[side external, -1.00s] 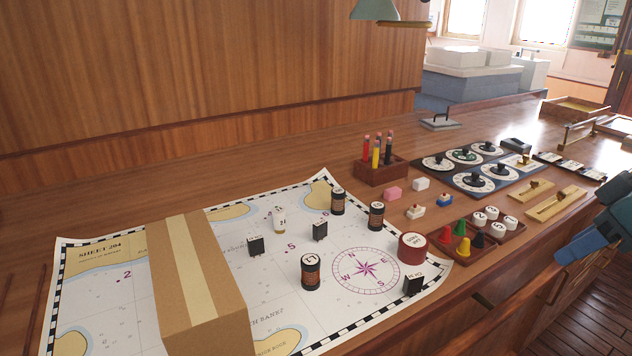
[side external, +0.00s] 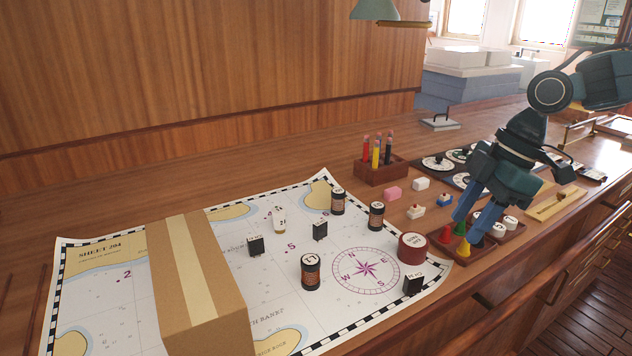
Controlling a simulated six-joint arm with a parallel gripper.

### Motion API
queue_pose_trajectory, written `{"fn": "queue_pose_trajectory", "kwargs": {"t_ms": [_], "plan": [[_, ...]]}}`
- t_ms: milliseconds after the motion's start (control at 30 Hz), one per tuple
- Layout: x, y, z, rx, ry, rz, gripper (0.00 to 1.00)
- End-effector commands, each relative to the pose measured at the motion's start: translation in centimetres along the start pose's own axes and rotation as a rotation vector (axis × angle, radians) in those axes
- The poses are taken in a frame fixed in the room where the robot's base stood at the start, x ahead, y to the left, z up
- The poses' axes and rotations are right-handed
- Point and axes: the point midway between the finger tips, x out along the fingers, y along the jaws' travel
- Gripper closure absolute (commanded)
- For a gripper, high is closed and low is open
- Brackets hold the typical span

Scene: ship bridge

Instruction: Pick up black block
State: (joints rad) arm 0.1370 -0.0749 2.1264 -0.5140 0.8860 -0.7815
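Three small black blocks with white-marked tops are on the chart: one near the middle (side external: 255,245), one farther right (side external: 320,231), and one at the chart's right corner (side external: 412,285). My gripper (side external: 470,228) is over the wooden tray of coloured cones, to the right of all three blocks. Its two blue fingers point down and stand apart, with no object seen held between them. The fingers hide part of the tray, including where a black cone stood. I cannot tell whether the fingertips touch the cones.
The wooden tray (side external: 462,262) holds red, yellow and green cones and white round pieces. Dark cylinders (side external: 311,272) stand among the blocks. A large cardboard box (side external: 200,290) covers the chart's left part.

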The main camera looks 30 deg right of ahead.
Motion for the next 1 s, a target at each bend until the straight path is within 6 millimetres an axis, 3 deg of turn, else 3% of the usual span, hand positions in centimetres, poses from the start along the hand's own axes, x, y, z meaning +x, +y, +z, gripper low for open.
{"fn": "queue_pose_trajectory", "kwargs": {"t_ms": [333,733,1000], "plan": [[2.6,2.5,-1.1,-0.227,0.047,-0.103,0.60],[3.4,2.5,-1.2,-0.244,0.052,-0.111,0.60],[6.8,2.1,-1.3,-0.244,0.051,-0.114,0.60]]}}
